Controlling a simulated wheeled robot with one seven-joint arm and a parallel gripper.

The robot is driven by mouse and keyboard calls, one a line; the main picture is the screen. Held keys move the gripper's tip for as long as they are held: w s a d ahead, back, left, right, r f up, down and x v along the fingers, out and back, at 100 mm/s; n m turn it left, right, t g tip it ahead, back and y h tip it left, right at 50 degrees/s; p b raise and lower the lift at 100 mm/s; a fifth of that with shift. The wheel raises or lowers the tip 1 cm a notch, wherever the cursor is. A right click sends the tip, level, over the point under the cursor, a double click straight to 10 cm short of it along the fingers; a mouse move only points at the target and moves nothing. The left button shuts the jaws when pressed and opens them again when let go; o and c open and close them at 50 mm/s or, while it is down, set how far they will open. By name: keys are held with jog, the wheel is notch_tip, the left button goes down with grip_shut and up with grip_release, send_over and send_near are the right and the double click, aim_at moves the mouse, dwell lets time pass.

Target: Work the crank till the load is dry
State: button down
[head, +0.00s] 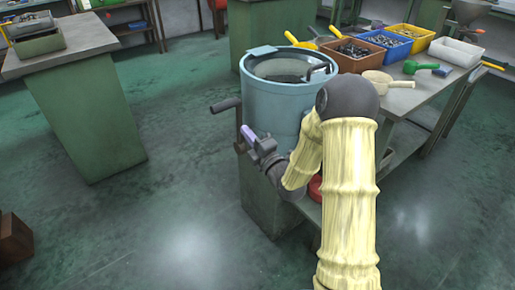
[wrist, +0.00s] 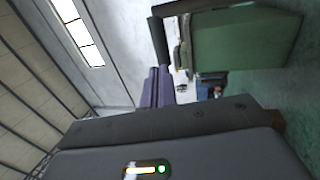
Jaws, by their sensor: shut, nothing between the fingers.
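The blue-grey drum (head: 268,104) stands upright on a green stand, with a dark mesh-like inside showing under its partly open top. Its crank has a dark handle (head: 225,104) sticking out to the left from a short upright arm (head: 239,126). My gripper (head: 250,135) is beside the crank, just below and right of the handle, its purple fingers shut and empty. In the wrist view the closed fingers (wrist: 157,88) point away, and the dark handle (wrist: 158,41) lies just beyond their tips, apparently apart from them. The load inside the drum cannot be made out.
A green cabinet (head: 85,120) stands at left. The floor between is clear.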

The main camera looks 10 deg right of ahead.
jog(key=shift+v, duration=2.3)
jog(key=s+d+f+m+g+h, duration=0.3)
jog(key=s+f+m+g+h, duration=0.45)
jog(key=m, duration=0.55)
jog(key=s+r+m+g+h, duration=0.1)
jog(key=s+r+m+g, duration=0.1)
jog(key=s+m+g, duration=0.6)
jog(key=s+m, duration=0.2)
jog(key=s, duration=0.4)
jog(key=c, duration=2.1)
grip_release()
jog(key=shift+g, duration=0.25)
